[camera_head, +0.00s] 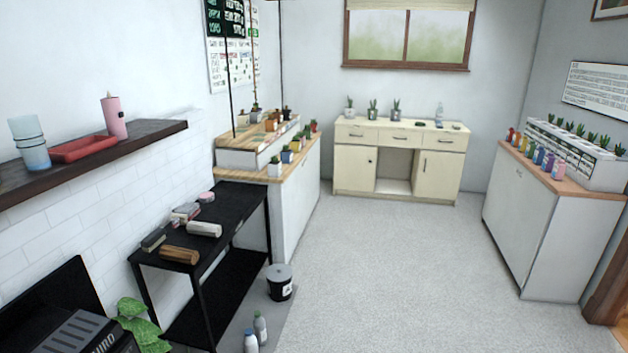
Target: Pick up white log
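A white log (204,229) lies on its side on the top of a black table (232,207) at the left. It is a short, pale cylinder. A brown log (180,254) lies nearer to me on the same top, apart from the white one. Neither of my grippers shows in the head view, so I cannot tell whether they are open or shut.
A dark wall shelf (95,157) hangs above left. A bucket (280,283) and bottles (260,328) stand on the floor beside the table. The grey floor (400,270) is clear.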

